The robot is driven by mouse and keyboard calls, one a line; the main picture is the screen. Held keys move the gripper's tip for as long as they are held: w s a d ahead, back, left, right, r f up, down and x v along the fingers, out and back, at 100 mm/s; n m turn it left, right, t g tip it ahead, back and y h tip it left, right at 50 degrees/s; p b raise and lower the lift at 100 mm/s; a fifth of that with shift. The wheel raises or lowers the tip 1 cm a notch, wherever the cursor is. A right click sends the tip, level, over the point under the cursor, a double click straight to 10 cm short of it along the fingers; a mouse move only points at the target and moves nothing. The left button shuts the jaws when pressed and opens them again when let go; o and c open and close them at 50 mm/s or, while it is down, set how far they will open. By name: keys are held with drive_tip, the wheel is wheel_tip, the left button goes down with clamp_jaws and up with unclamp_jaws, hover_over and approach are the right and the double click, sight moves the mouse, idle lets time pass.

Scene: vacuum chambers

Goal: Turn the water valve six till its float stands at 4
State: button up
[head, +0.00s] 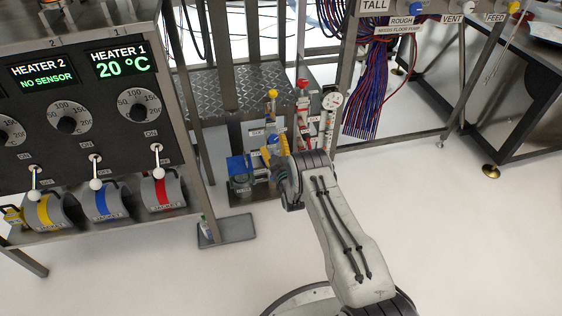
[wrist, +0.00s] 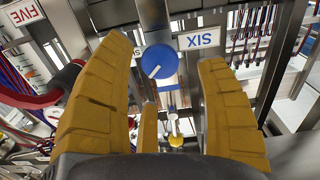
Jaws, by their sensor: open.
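In the wrist view a round blue valve knob (wrist: 160,61) with a white pointer line sits between the fingers of my gripper (wrist: 163,54). The white plate SIX (wrist: 201,40) beside it reads upside down. The yellow fingers stand apart on both sides of the knob, and I see no clear contact. A narrow column (wrist: 172,112) lies below the knob in the picture; I cannot make out a float or scale reading. In the head view my gripper (head: 284,148) is at the low equipment by the frame, and my arm hides part of it.
In the head view a heater panel (head: 85,90) stands left, hanging cables (head: 372,95) and a black-framed table (head: 500,110) right. The floor at front right is clear.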

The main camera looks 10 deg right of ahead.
drive_tip(key=s, duration=0.7)
drive_tip(key=shift+s, duration=0.2)
idle(0.5)
